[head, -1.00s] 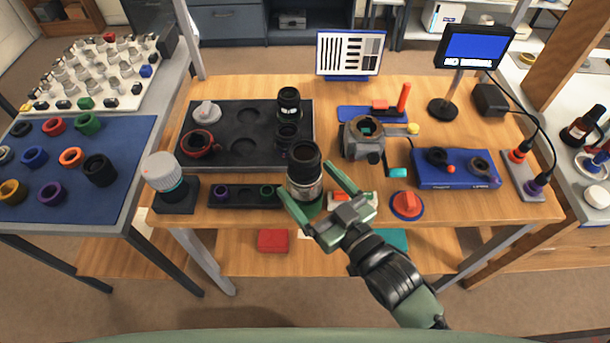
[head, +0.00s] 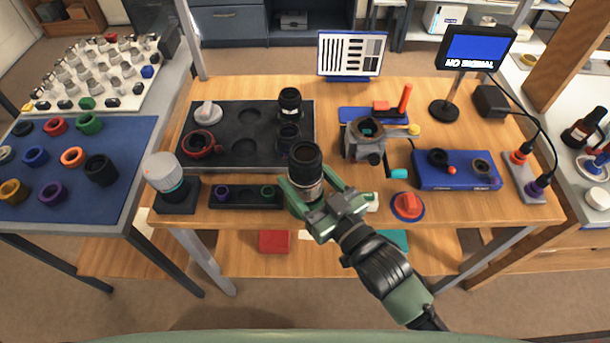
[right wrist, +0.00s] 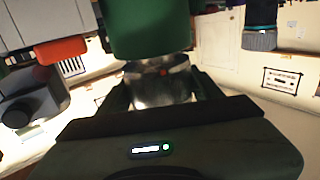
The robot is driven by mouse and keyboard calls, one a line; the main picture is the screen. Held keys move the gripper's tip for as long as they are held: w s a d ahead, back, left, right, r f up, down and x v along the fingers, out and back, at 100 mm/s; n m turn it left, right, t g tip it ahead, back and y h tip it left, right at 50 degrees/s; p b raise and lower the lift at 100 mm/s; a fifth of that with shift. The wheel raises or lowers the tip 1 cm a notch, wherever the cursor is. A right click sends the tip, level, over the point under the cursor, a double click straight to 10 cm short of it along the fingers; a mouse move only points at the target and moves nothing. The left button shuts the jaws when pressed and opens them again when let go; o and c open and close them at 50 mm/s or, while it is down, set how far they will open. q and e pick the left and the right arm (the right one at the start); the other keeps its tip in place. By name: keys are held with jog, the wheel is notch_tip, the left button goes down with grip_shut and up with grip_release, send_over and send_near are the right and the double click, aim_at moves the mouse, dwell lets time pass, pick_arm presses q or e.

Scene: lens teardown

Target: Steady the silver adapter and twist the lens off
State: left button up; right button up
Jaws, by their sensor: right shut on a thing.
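The black lens (head: 305,158) stands upright near the table's front edge, with the silver adapter (head: 309,190) below it. My right gripper (head: 306,184) comes from the front right and is shut on the adapter, one finger on each side. My left gripper is not in view.
A black tray (head: 225,122) with another lens (head: 289,102) lies behind left. A narrow black rack (head: 243,197) is to the left. A grey clamp-like device (head: 362,146), a red knob (head: 407,205) and a blue box (head: 440,178) are to the right.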

aim_at(316, 191)
jog(key=o, duration=1.8)
jog(key=b+v, duration=0.1)
jog(key=v, duration=0.7)
